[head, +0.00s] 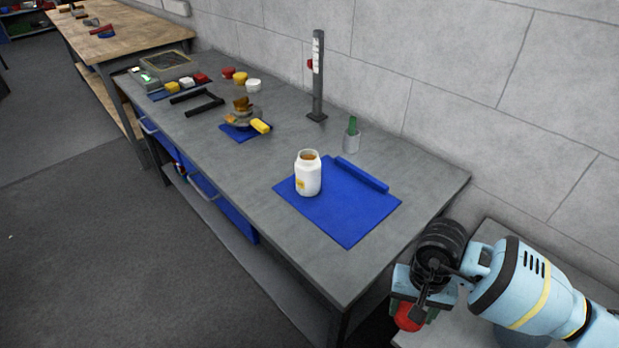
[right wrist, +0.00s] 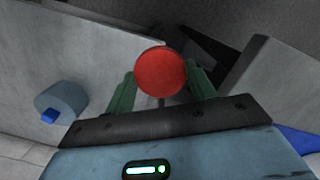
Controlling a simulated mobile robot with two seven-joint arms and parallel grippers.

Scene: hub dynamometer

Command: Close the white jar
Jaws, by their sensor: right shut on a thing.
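The white jar (head: 308,176) stands upright and open on a blue mat (head: 345,222), with a yellow label and brown contents at its mouth. My right gripper (head: 415,306) is off the table's right end, low and well apart from the jar. It is shut on a red round thing (head: 408,317), which looks like a lid or knob. In the right wrist view the red thing (right wrist: 160,72) is a disc between the green fingers. A white round lid-like piece (head: 253,85) lies farther back on the table. My left gripper is not in view.
A blue bar (head: 361,174) lies along the mat's back edge. Behind are a green-handled tool in a cup (head: 351,140) and a tall post (head: 317,80). A brass part (head: 241,112), a black handle (head: 196,102) and several coloured pieces lie farther left. A wall runs behind.

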